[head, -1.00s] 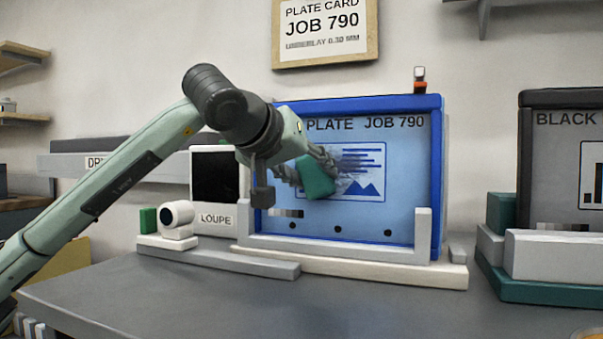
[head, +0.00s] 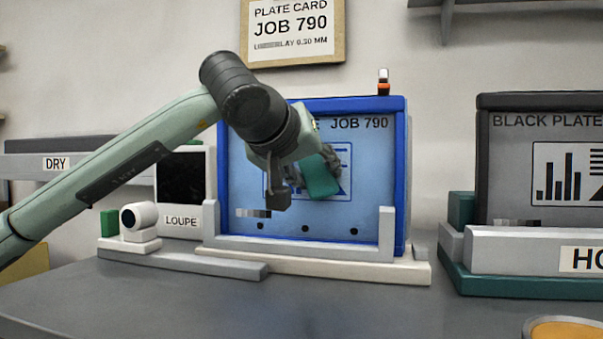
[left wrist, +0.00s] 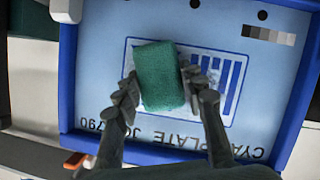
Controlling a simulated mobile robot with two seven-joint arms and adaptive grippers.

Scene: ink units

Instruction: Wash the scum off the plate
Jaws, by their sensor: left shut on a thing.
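The blue-framed plate (head: 370,215) marked JOB 790 stands upright in a white stand in the head view. It fills most of the left wrist view (left wrist: 95,75), upside down. My left gripper (head: 318,172) is in front of the plate's middle. Its fingers are shut on a green sponge (head: 321,178), which also shows between the fingertips in the left wrist view (left wrist: 160,78). The sponge lies over the printed picture and seems to touch the plate. My right gripper is out of view.
The loupe panel (head: 182,190) and a small white round device (head: 140,218) stand left of the plate. A black plate (head: 505,150) in a teal and white stand is at the right. The grey bench (head: 330,305) in front is mostly clear.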

